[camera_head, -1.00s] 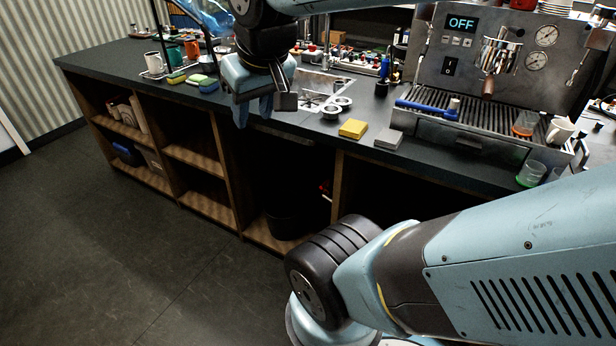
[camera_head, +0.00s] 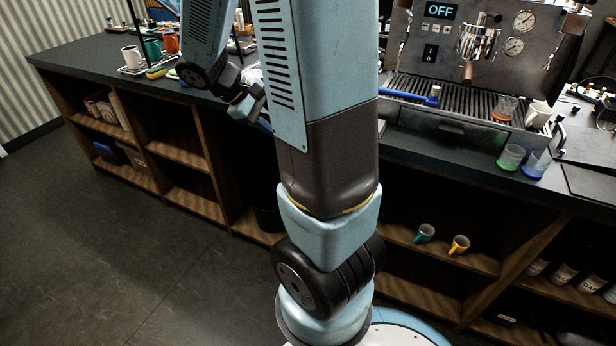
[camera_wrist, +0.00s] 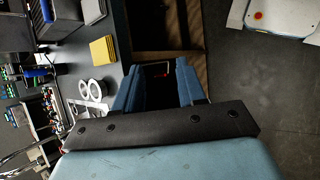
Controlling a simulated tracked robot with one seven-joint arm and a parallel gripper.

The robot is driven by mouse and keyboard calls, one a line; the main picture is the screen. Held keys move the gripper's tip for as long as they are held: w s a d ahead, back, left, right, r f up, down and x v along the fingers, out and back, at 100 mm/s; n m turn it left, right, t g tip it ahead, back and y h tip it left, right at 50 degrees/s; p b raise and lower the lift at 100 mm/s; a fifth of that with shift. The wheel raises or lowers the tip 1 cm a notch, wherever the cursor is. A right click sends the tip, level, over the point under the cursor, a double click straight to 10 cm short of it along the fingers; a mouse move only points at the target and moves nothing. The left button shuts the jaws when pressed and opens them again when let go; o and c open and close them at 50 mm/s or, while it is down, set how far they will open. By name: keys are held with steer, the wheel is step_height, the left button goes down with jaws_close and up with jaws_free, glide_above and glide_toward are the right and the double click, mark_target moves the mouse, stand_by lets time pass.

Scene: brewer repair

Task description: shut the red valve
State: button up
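A small red spot (camera_wrist: 163,73) shows in the wrist view inside the dark opening under the counter, between my fingertips. It is likely the red valve, but it is too small and dark to tell its shape or position. In the head view my arm covers that part of the cabinet. My gripper (camera_wrist: 158,86) is open and empty, its two blue fingers apart and pointing toward the opening. In the head view my gripper (camera_head: 245,104) is by the counter's front edge, left of my upright arm.
The dark counter (camera_head: 80,55) has open wooden shelves below. A coffee machine (camera_head: 455,60) reading OFF stands at right, with glasses (camera_head: 511,157) near the edge. The floor (camera_head: 110,260) in front is clear.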

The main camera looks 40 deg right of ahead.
steer(key=w+d+f+n+g+h, duration=0.2)
steer(key=w+d+f+n+h, duration=0.4)
steer(key=f, duration=0.5)
steer(key=w+d+f+n+t+h, duration=0.1)
steer(key=d+f+n+t, duration=0.3)
steer(key=f, duration=0.6)
steer(key=w+d+f+n+t+h, duration=0.1)
steer(key=f+n+t, duration=0.3)
steer(key=f+n, duration=0.5)
steer(key=w+d+f+n+t+h, duration=0.1)
steer(key=w+d+f+n+t, duration=0.3)
steer(key=f, duration=0.8)
steer(key=shift+m+t, duration=0.3)
steer(key=shift+m, duration=0.3)
steer(key=x, duration=0.3)
steer(key=s+x, duration=0.1)
steer(key=x, duration=0.6)
steer(key=shift+s+d, duration=0.1)
steer(key=shift+d, duration=0.45)
jaws_close()
